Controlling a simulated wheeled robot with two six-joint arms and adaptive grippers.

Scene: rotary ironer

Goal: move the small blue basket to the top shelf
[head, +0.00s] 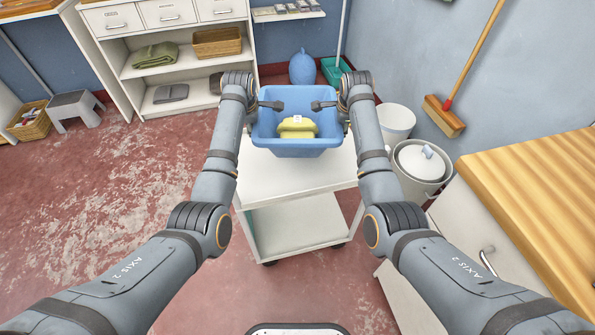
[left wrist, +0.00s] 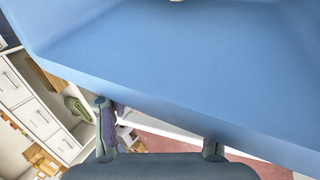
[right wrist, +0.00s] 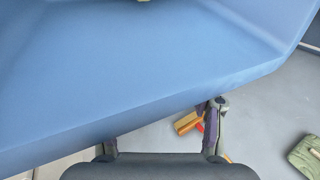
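The small blue basket (head: 296,148) is over the rear part of a white cart's top (head: 300,175); I cannot tell whether it rests there. A folded yellow cloth (head: 297,127) lies inside it. My left gripper (head: 268,105) is at its left side and my right gripper (head: 327,104) at its right side, each with a dark finger reaching over the rim. In both wrist views the blue wall fills the upper part. The left fingers (left wrist: 160,135) and right fingers (right wrist: 163,130) stand wide apart, their tips partly hidden at the basket's edge.
A white shelf unit (head: 131,66) stands back left, with a green towel (head: 155,55) and wicker basket (head: 217,42) on its upper open shelf. White bins (head: 420,168) and a wooden-topped counter (head: 535,195) are at right.

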